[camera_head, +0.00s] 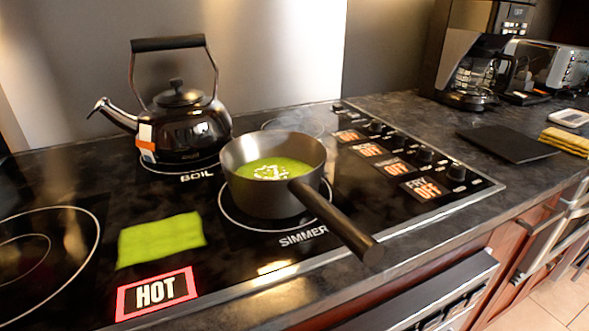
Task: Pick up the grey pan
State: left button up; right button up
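The grey pan (262,199) stands upright on the burner ring marked SIMMER, in the middle of the camera_head view. It holds green soup (262,172) with a white swirl on top. Its long dark handle (335,222) points toward the lower right and its end reaches past the front edge of the cooktop. Faint steam rises above the pan. Neither of my grippers shows in this view, and nothing is touching the pan's handle.
A black kettle (185,128) stands on the BOIL burner, behind and left of the pan. A green cloth (161,239) and a lit HOT sign (156,293) lie front left. Knobs (424,156) line the cooktop's right side. A dark board (507,144) and coffee maker (470,70) stand farther right.

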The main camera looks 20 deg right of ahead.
aim_at(303, 156)
jog(key=k+j, duration=0.4)
jog(key=j, duration=0.15)
jog(key=k+j, duration=0.4)
jog(key=j, duration=0.1)
